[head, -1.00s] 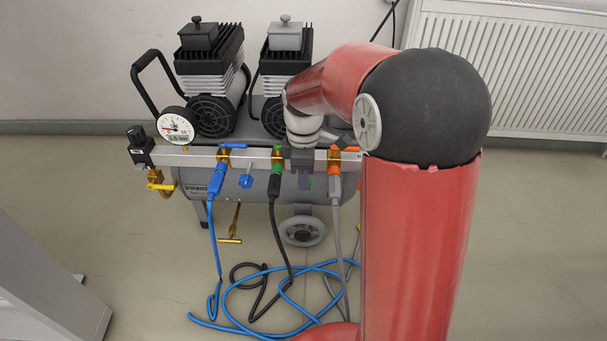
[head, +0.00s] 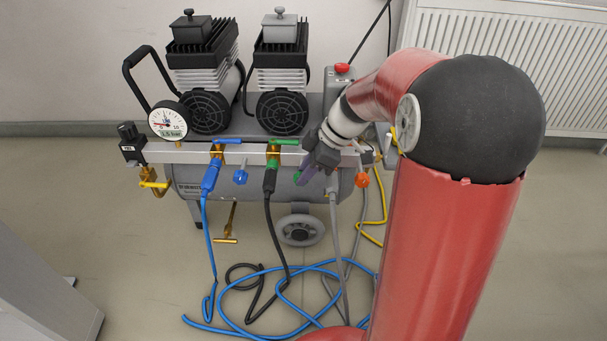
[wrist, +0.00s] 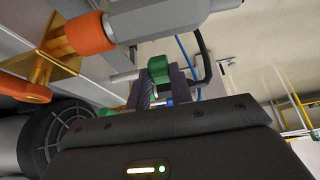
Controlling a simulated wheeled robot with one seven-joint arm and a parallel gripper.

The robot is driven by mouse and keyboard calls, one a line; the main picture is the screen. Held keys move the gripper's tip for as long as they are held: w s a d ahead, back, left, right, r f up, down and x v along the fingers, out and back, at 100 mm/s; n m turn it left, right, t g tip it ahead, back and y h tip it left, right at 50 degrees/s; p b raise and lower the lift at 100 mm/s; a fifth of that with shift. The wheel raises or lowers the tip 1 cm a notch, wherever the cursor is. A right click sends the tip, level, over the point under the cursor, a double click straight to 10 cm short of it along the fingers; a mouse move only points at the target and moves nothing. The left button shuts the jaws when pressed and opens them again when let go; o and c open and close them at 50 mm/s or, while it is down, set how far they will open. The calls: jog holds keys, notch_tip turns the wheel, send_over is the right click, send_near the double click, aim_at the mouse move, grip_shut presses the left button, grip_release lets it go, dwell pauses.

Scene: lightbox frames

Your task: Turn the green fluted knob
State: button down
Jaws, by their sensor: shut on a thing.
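The green fluted knob (head: 296,178) is on the front of the compressor's rail, between the blue knob (head: 240,177) and the orange knob (head: 361,180). My gripper (head: 304,176) reaches it from the upper right, its purple fingers tilted. In the wrist view the green knob (wrist: 158,68) sits at the end of a pale stem, between the two purple fingertips (wrist: 160,82). The gripper is shut on it. The fingers hide part of the knob in the head view, so its turn angle cannot be read.
A pressure gauge (head: 167,120) stands at the rail's left end. A blue hose (head: 209,180), a black hose (head: 269,185) and a grey hose (head: 334,215) hang from the rail. An orange fitting (wrist: 90,35) lies close to the gripper. Hoses coil on the floor.

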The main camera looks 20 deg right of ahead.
jog(key=shift+d+f+t+y, duration=0.1)
jog(key=shift+d+t+y, duration=0.15)
jog(key=shift+y, duration=0.45)
jog(key=c, duration=1.2)
grip_release()
jog(key=shift+c, duration=0.2)
jog(key=p+v, duration=0.1)
jog(key=v, duration=0.6)
jog(key=shift+s+d+r, duration=0.2)
jog(key=shift+d+r, duration=0.05)
jog(key=shift+r, duration=0.05)
jog(key=shift+a, duration=0.1)
